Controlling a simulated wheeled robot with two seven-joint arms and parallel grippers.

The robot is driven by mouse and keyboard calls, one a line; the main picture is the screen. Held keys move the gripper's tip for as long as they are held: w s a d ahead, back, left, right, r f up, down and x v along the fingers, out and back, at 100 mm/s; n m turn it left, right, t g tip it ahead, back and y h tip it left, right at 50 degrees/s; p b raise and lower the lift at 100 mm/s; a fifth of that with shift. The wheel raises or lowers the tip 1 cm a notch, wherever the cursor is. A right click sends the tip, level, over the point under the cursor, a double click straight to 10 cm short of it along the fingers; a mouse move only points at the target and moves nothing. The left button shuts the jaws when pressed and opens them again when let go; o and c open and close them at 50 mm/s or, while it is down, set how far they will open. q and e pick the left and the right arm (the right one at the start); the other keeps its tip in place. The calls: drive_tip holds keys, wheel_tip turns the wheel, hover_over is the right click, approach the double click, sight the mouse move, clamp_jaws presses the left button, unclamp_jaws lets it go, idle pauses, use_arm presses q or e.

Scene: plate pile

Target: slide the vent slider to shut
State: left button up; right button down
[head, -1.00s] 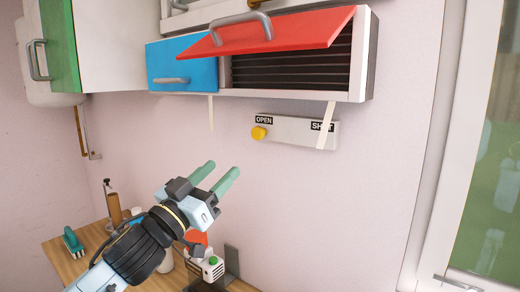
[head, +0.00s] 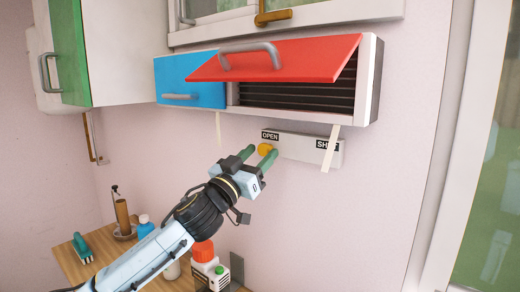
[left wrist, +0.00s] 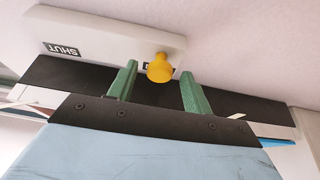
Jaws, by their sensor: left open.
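The vent slider is a white plate (head: 297,148) on the wall, marked OPEN at its left end and SHUT at its right. Its round yellow knob (head: 265,149) is at the OPEN end. My left gripper (head: 261,155) is open at the knob. In the left wrist view the yellow knob (left wrist: 160,68) shows between the two green fingers of my left gripper (left wrist: 161,85), nearer the left finger, with gaps beside it. The plate (left wrist: 110,38) lies beyond, its SHUT label at the left there. My right gripper is not in view.
A wall cabinet (head: 373,85) with a raised red flap (head: 300,60) and a blue door (head: 190,80) hangs just above the plate. A pale strip (head: 330,150) hangs in front of the SHUT label. Bottles (head: 203,252) stand on the wooden counter below.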

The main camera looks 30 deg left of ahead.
use_arm(q)
drive_tip(key=shift+w+r, duration=0.15)
drive_tip(key=shift+w, duration=0.25)
drive_tip(key=shift+d, duration=0.1)
clamp_jaws()
